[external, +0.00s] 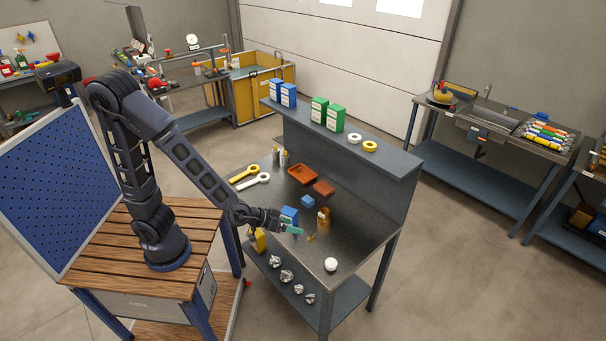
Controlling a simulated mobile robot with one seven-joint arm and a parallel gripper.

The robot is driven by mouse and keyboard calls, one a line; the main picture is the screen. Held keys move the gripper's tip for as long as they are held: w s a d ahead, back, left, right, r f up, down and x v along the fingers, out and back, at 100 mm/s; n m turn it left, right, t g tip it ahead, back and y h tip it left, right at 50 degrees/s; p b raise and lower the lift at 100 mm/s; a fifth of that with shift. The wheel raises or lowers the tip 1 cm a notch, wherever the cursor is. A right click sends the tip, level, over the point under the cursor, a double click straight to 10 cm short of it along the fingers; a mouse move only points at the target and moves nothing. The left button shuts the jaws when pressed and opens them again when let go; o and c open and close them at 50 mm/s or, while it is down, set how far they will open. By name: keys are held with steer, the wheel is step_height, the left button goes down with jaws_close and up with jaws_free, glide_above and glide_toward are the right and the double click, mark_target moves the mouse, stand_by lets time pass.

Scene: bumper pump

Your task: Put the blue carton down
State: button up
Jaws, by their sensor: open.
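A blue carton with a pale label (289,214) is upright at the left part of the dark workbench (345,245). My gripper (293,229) reaches in from the left, open, at the carton's near lower side. The gripper covers the carton's bottom, so I cannot tell whether the two touch or whether the carton rests fully on the bench. Two more blue cartons (288,95) stand on the raised shelf at the back.
Near the gripper are a small blue block (308,201), an amber bottle (323,220) and a white ball (331,264). An orange tray (302,174) and two wrenches (252,182) lie farther back. Green cartons (335,117) and rings stand on the shelf (385,158).

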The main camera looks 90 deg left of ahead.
steer(key=s+d+r+m+g+h, duration=0.2)
steer(key=s+d+r+m+h, duration=0.25)
steer(key=s+r, duration=0.5)
steer(key=s+a+r+m+g, duration=0.2)
steer(key=s, duration=0.8)
steer(key=s+a+r+m+g+y, duration=0.1)
steer(key=s+a+r+m+g, duration=0.1)
steer(key=s, duration=0.9)
steer(key=shift+s+a, duration=0.25)
steer(key=shift+a, duration=0.5)
steer(key=shift+o, duration=0.5)
steer(key=shift+m, duration=0.25)
